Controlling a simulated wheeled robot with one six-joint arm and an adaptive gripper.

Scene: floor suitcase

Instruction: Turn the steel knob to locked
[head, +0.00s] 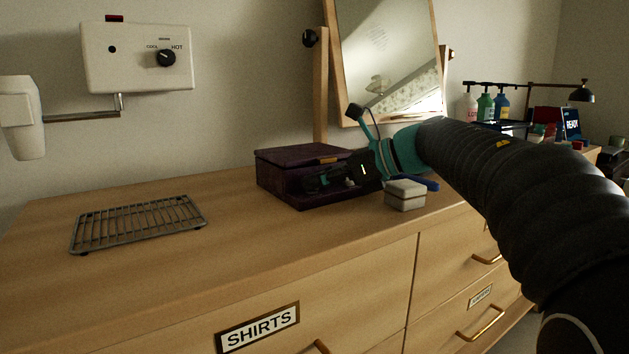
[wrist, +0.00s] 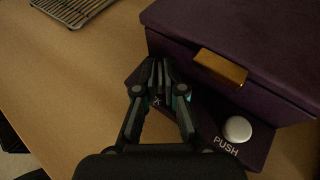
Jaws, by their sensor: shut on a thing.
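A dark purple box (head: 300,165) with a closed lid stands on the dresser top; it also shows in the wrist view (wrist: 250,45). A brass clasp (wrist: 220,67) sits on its front. A low purple ledge juts out below the clasp, with a round pale button (wrist: 237,129) marked PUSH at its right. My gripper (wrist: 166,76) is shut at the left part of this ledge, its fingers close together. The fingers hide the steel knob between them. Part of a white letter shows beside the fingers, too covered to read. In the head view my gripper (head: 312,182) reaches the box front from the right.
A small cream box (head: 405,195) and a blue item (head: 426,183) lie right of my gripper. A wire rack (head: 138,222) lies at the left. A mirror (head: 390,55) stands behind. A white wall unit (head: 137,57) has a COOL/HOT dial. The dresser top between rack and box is clear.

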